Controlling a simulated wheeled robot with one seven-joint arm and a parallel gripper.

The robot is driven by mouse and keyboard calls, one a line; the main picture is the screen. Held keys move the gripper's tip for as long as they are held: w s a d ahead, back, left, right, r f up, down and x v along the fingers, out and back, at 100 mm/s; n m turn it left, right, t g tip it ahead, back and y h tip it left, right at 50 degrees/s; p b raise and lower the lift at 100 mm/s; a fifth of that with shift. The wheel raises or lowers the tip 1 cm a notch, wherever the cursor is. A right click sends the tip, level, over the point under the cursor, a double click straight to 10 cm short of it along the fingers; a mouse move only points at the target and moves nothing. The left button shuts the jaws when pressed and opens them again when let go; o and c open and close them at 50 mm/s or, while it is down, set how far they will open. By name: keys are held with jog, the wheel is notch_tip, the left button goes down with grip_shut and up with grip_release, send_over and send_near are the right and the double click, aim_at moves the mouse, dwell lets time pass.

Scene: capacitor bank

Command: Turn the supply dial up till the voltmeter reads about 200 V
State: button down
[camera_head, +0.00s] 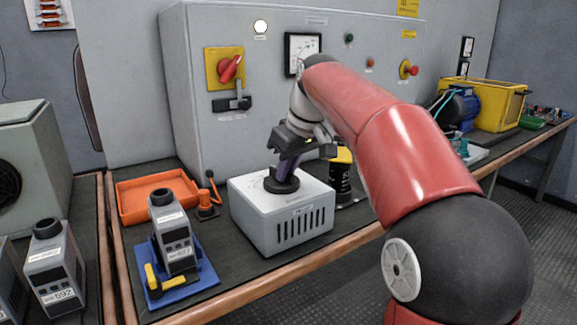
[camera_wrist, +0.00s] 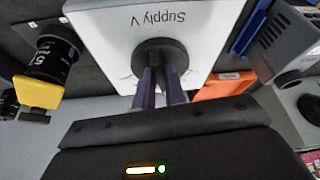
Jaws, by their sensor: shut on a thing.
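The supply dial (camera_head: 281,184) is a black round knob on top of a white box (camera_head: 283,240). In the wrist view the dial (camera_wrist: 160,55) sits beside the printed words "Supply V". My gripper (camera_head: 286,172) points down at it, its purple fingers shut on the dial; the fingers (camera_wrist: 160,85) also show in the wrist view. The voltmeter (camera_head: 302,50) is a white-faced gauge on the grey cabinet, partly covered by my arm. Its needle is too small to read.
An orange tray (camera_head: 155,196) and a small orange-based lever (camera_head: 208,205) stand left of the box. A blue stand with a grey unit (camera_head: 176,245) is nearer. A black and yellow cylinder (camera_head: 342,178) stands right of the box. The cabinet (camera_head: 200,110) rises behind.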

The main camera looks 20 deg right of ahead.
jog(key=shift+a+m+h, duration=0.2)
jog(key=shift+m+h, duration=0.2)
jog(key=shift+m, duration=0.5)
jog(key=c, duration=1.5)
grip_release()
jog(key=shift+o, duration=0.2)
jog(key=shift+r, duration=0.1)
jog(key=p+v, duration=0.1)
jog(key=v, duration=0.6)
jog(key=shift+s+r+p, duration=0.3)
jog(key=shift+p, duration=0.05)
jog(key=shift+d, duration=0.1)
